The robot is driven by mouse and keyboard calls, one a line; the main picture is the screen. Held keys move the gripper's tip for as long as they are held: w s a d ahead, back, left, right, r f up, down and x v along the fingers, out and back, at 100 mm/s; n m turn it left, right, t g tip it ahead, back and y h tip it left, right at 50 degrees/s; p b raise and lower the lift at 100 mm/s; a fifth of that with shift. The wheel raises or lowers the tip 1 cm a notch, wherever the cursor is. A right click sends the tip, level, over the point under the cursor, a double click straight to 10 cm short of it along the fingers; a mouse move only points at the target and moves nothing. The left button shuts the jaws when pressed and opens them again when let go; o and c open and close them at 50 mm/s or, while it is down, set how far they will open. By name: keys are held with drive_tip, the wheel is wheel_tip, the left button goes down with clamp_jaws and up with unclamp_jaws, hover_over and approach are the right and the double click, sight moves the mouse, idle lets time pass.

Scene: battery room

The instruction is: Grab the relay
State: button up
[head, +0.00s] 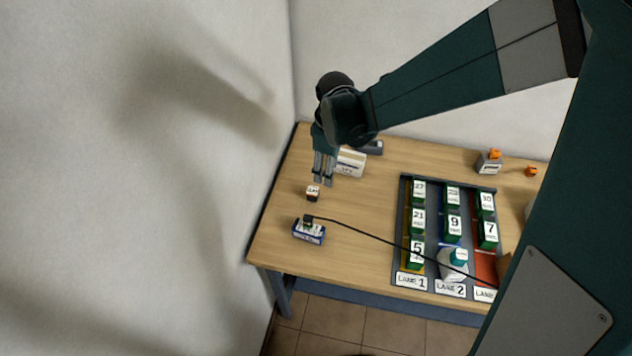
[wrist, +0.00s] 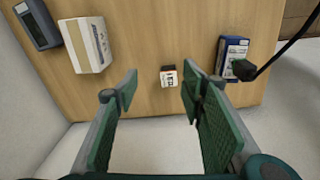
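The relay appears to be the small dark block with a white label (head: 313,192) on the left part of the table; its print is too small to read surely. It also shows in the wrist view (wrist: 168,77), standing alone. My gripper (head: 323,183) points down above the table, just above and right of the block in the head view. In the wrist view my gripper (wrist: 159,90) is open, its two green-padded fingers apart and empty. The block appears between the fingertips, beyond them and untouched.
A blue-and-white box (head: 308,232) with a black plug and cable lies nearer the table's front. A white box (head: 350,163) and a dark device (head: 373,147) stand behind. Wood around the block is clear.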

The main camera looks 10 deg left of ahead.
drive_tip(key=n, duration=0.2)
hover_over(313, 190)
drive_tip(key=shift+g, duration=0.3)
drive_tip(key=f, duration=0.5)
drive_tip(key=shift+w+f, duration=0.15)
drive_tip(key=shift+w, duration=0.1)
drive_tip(key=shift+f, duration=0.1)
drive_tip(key=shift+f, duration=1.2)
drive_tip(key=shift+s+f, duration=0.15)
drive_tip(key=shift+f, duration=2.45)
drive_tip(key=shift+c, duration=0.5)
drive_tip(key=c, duration=0.9)
